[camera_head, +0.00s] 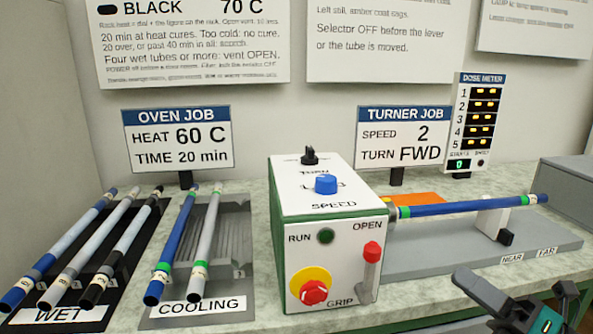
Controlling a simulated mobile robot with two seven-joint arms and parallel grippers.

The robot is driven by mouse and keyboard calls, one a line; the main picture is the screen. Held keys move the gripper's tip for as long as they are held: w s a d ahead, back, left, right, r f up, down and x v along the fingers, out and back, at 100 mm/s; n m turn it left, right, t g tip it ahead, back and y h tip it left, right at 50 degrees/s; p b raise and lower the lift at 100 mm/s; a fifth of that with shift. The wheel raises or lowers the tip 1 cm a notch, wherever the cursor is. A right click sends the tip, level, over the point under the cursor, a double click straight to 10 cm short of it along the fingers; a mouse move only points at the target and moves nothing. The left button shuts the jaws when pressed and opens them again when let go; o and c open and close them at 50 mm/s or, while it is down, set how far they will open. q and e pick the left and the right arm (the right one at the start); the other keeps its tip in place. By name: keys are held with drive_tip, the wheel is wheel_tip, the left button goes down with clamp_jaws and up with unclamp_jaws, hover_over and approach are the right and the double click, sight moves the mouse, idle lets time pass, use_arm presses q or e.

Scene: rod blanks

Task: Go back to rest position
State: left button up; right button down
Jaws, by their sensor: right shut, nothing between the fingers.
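My right gripper (518,300) is at the bottom right corner, in front of the bench's front edge and below the turner's right end. It is dark with a teal part, shut and empty, and partly cut off by the frame. It is apart from the blue rod (465,207), which lies level in the turner, its left end at the white box (325,222) and its right part over a white support (493,217). My left gripper is not in view.
On the left, several rods lie tilted on the black WET rack (60,316) and the COOLING rack (232,240). The turner's red lever (372,250) and red button (313,292) face front. A grey box (570,185) stands at right. Signs and a dose meter (478,120) stand behind.

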drive_tip(key=s+a+f+m+h, duration=0.25)
drive_tip(key=f+m+h, duration=0.35)
drive_tip(key=f+m, duration=0.55)
drive_tip(key=s+a+f+m+h, duration=0.1)
drive_tip(key=a+f+m+h, duration=0.5)
drive_tip(key=m, duration=0.9)
drive_tip(key=s+a+f+m+g+p, duration=0.1)
drive_tip(key=s+a+f+m+g, duration=0.45)
drive_tip(key=s+f, duration=0.2)
use_arm(q)
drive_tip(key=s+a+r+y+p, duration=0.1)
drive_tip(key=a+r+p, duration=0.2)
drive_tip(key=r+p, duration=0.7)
drive_tip(key=p, duration=0.3)
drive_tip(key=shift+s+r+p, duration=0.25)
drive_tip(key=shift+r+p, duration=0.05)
drive_tip(key=shift+p, duration=0.1)
use_arm(e)
drive_tip(key=d+r+h, duration=0.1)
drive_tip(key=d+r, duration=0.2)
drive_tip(key=r, duration=0.6)
drive_tip(key=shift+s, duration=0.3)
